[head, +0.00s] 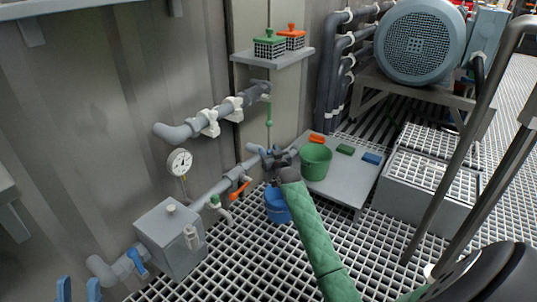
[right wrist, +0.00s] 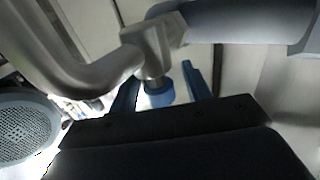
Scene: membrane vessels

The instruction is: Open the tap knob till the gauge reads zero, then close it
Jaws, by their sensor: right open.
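The round white gauge (head: 180,162) stands on a thin stem above the grey box; its reading is too small to tell. My right gripper (head: 266,154) is at the pipe's right end, at the end of my green-sleeved arm. In the right wrist view, a blue tap knob (right wrist: 160,94) sits under a grey tap body (right wrist: 152,45). My right gripper's blue fingers (right wrist: 160,86) stand apart on either side of the knob; contact is unclear. In the head view, the arm mostly hides this tap. My left gripper (head: 79,289) is open and empty at the bottom left.
An orange lever (head: 238,190) and a blue valve handle (head: 137,262) sit on the pipework. A blue bucket (head: 277,206) is below the tap. A green bucket (head: 316,162) stands on the low grey table (head: 345,188). A grey box (head: 172,240) is at left.

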